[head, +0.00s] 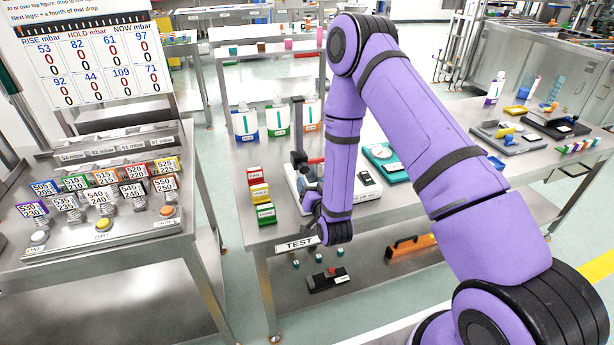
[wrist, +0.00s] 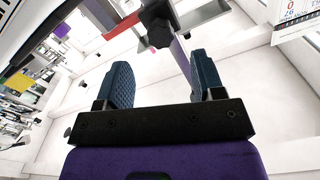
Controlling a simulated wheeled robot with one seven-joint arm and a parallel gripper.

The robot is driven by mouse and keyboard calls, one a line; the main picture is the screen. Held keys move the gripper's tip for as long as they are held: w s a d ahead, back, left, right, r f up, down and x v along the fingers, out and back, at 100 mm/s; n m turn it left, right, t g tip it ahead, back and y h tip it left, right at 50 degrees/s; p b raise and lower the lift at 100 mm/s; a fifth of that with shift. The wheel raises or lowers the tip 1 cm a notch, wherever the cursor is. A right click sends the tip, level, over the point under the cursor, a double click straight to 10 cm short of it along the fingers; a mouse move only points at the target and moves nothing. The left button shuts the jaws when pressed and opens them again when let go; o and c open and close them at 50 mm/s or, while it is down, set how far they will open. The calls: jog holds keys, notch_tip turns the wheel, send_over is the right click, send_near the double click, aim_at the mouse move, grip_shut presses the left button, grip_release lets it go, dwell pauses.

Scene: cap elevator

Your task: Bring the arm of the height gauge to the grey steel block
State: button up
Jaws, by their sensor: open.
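The height gauge stands on the middle table in the head view, with a dark upright column (head: 298,128) and a reddish arm (head: 316,160) low on it. My gripper (head: 311,202) is in front of the gauge, partly behind my forearm. In the wrist view my gripper (wrist: 160,82) is open, with two blue ribbed fingers spread and nothing clasped between them. A black knob (wrist: 157,24) shows just beyond the fingertips, beside a red bar (wrist: 122,28). I cannot make out the grey steel block; it may be hidden by my arm.
FAIL, HOLD and GOOD-type coloured boxes (head: 260,192) stand left of the gauge. A teal scale (head: 381,157) is to its right, behind my arm. Labelled bins (head: 277,119) line the table's back. A button console (head: 103,226) stands at left.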

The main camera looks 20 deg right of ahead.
jog(key=shift+s, duration=1.45)
jog(key=w+r+n+g, duration=0.2)
jog(key=w+r+g, duration=0.15)
jog(key=r, duration=1.05)
jog(key=s+d+r+g, duration=0.1)
jog(key=s+r, duration=0.1)
jog(key=r, duration=0.4)
jog(key=s+d+r+g, duration=0.2)
jog(key=s+r, duration=0.1)
jog(key=r, duration=0.2)
jog(key=s+d+r+g, duration=0.1)
jog(key=s+r, duration=0.3)
jog(key=s, duration=0.6)
jog(key=s+d+r+n+g, duration=0.1)
jog(key=s+r+g, duration=0.2)
jog(key=s, duration=0.7)
jog(key=s+d+r+g, duration=0.2)
jog(key=s+r, duration=0.4)
jog(key=s, duration=0.4)
jog(key=shift+s+r+n, duration=0.15)
jog(key=shift+n, duration=0.15)
